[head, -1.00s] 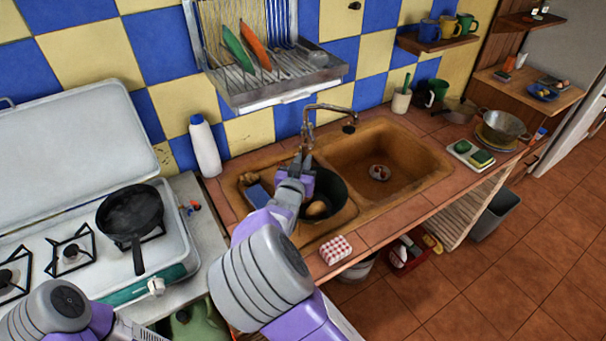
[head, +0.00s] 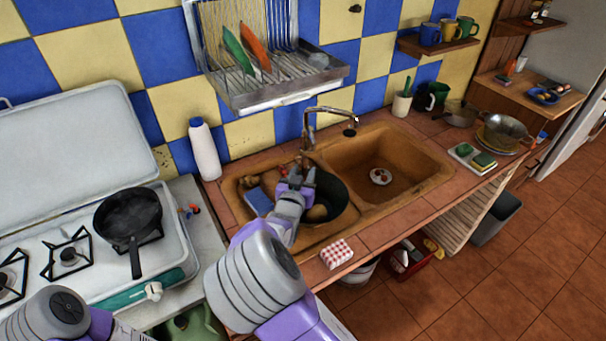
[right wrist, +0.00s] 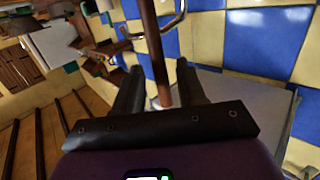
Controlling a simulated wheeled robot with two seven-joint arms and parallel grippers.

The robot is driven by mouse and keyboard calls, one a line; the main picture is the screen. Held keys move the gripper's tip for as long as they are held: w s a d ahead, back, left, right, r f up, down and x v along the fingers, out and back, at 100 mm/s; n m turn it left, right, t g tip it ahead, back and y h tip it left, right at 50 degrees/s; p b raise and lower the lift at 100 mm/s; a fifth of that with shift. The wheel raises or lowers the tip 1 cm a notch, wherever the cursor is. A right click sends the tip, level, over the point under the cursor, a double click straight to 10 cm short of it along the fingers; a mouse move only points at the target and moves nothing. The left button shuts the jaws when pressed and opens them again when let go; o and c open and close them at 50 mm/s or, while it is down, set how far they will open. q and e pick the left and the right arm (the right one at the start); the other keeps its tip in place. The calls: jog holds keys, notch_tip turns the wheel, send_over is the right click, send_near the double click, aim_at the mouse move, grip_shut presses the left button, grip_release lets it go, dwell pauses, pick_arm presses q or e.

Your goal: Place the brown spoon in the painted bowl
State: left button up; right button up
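My right gripper (head: 296,172) is over the left sink basin, at the rim of a dark round pot (head: 329,193). In the right wrist view its two fingers (right wrist: 160,72) stand apart. A brown upright rod (right wrist: 157,50) shows between or beyond them; I cannot tell whether it is the brown spoon or part of the tap. A small reddish-brown piece (head: 284,171) shows beside the fingers in the head view, too small to identify. My left gripper is out of view.
The tap (head: 310,125) rises behind the basins, close to my right gripper. A blue item (head: 259,200) lies in the left basin. The right basin has free room.

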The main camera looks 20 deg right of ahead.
jog(key=shift+r, duration=0.25)
jog(key=p+v, duration=0.2)
jog(key=v, duration=1)
jog(key=shift+f, duration=0.15)
